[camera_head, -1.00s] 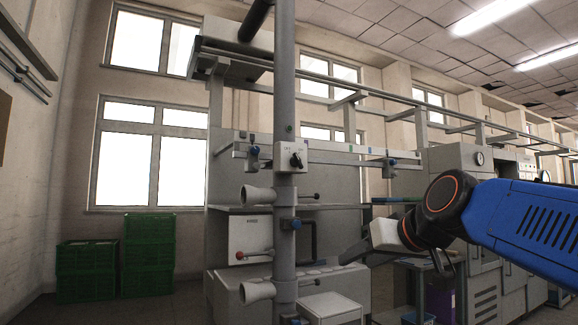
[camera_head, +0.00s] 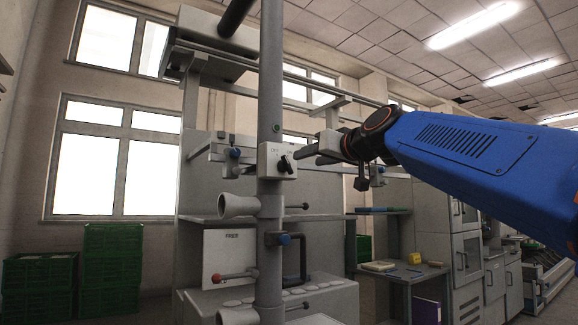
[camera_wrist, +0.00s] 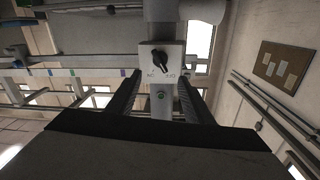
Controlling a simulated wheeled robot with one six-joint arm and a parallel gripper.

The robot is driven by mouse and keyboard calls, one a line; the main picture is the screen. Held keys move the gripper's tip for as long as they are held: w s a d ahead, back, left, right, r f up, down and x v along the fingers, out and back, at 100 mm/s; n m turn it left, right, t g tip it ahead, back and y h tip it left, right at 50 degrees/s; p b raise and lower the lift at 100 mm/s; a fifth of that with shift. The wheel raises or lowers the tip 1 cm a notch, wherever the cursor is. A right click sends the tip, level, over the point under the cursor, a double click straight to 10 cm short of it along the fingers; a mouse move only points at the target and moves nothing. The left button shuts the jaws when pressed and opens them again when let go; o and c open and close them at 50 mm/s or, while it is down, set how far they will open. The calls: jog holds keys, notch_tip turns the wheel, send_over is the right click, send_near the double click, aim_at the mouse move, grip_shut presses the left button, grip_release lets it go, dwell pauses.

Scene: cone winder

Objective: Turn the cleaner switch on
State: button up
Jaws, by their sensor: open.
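The cleaner switch is a pale box (camera_head: 268,161) on a grey vertical post, with a black rotary knob (camera_head: 285,165) on its front and small labels above it. The knob sits tilted; I cannot tell which label it points to. In the wrist view the box (camera_wrist: 176,52) and knob (camera_wrist: 160,62) appear upside down, ahead and between my fingers. My gripper (camera_head: 307,154) is open and empty, just to the right of the switch in the head view. In the wrist view its dark fingers (camera_wrist: 160,98) are spread, apart from the knob.
The grey post (camera_head: 270,90) carries a green button (camera_wrist: 162,94) near the switch box. Green crates (camera_head: 110,265) stand at the left.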

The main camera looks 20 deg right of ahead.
aim_at(288, 165)
jog(key=x, duration=1.2)
jog(key=shift+w, duration=0.2)
